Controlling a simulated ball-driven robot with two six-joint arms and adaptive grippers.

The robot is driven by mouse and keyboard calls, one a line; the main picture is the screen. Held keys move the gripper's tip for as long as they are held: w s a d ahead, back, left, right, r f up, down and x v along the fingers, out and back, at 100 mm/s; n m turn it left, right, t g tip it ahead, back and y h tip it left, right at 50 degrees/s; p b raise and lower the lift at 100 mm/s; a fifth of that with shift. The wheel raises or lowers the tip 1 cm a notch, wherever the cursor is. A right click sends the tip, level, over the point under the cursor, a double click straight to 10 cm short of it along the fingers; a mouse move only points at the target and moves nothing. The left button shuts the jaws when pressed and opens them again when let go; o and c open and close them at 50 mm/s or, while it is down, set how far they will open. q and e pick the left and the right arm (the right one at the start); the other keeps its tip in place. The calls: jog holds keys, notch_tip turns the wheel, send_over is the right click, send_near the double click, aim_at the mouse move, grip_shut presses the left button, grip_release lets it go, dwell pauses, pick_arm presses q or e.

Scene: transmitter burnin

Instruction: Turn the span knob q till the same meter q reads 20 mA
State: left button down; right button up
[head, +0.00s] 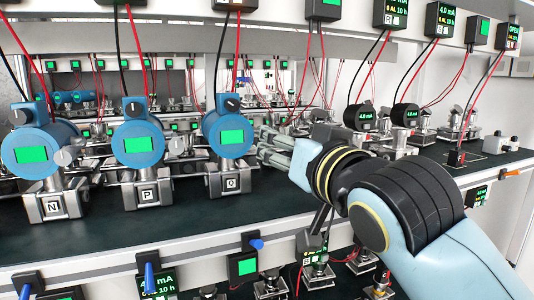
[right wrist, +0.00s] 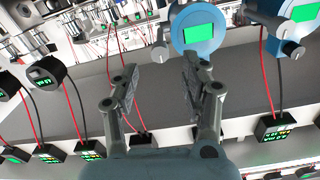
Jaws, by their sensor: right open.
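The blue transmitter Q (head: 228,135) stands on the bench in the head view, with a blank green screen, a tag on its base and a dark knob (head: 232,105) on top. In the right wrist view, which looks inverted, a blue transmitter that seems to be Q (right wrist: 198,28) has a grey side knob (right wrist: 160,52). My right gripper (head: 264,147) is just right of Q in the head view; in the wrist view its fingers (right wrist: 158,88) are apart and empty, short of that knob. Meter q's reading cannot be made out. My left gripper is not in view.
Transmitters P (head: 138,143) and N (head: 38,147) stand left of Q. Several meters, such as the one marked S (head: 440,20), hang on the overhead rail with red and black wires. Blue levers (head: 256,244) line the bench's front edge. The dark bench top before the transmitters is clear.

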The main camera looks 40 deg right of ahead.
jog(key=x, duration=0.6)
jog(key=shift+w+p, duration=0.3)
jog(key=shift+c, duration=0.2)
grip_shut()
